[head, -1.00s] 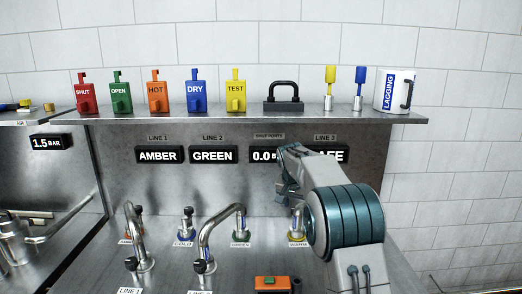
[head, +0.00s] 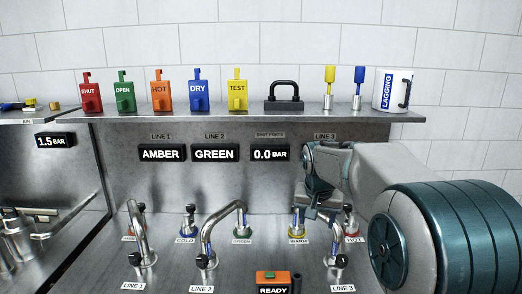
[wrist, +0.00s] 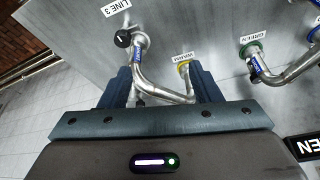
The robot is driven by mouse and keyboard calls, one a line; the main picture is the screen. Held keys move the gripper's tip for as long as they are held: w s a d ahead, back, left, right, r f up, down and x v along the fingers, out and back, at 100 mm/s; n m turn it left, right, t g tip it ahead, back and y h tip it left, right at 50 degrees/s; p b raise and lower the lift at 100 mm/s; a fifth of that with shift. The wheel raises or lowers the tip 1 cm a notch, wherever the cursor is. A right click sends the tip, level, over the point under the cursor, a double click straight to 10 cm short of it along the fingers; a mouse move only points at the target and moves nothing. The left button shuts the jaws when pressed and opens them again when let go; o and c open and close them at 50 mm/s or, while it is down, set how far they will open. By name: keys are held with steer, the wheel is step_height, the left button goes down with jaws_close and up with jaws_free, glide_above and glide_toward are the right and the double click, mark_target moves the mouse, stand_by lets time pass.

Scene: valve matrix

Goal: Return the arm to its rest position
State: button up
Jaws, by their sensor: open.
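My gripper (head: 322,212) hangs at the right of the panel in the head view, in front of the back plate and near the yellow WARM port (head: 297,222). In the wrist view my gripper (wrist: 163,80) has its two dark fingers spread apart with nothing clasped. The bent LINE 3 pipe (wrist: 150,83) shows beyond and between the fingers; I cannot tell how near it is. My arm comes in from the right edge, folded, with its large teal joint in the foreground. Part of the LINE 3 display and pipe is hidden behind my arm.
Bent metal pipes for LINE 1 (head: 138,232) and LINE 2 (head: 220,228) rise from the steel counter. A READY box (head: 272,279) stands at the front.

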steer(key=s+f+n, duration=0.1)
steer(key=s+f, duration=0.2)
steer(key=s, duration=1.1)
steer(key=s+f+n+y, duration=0.1)
steer(key=s+f+n, duration=0.1)
steer(key=s, duration=1.2)
steer(key=shift+s+d+f+g, duration=0.25)
steer(key=shift+s+f+g, duration=0.05)
steer(key=shift+f, duration=0.15)
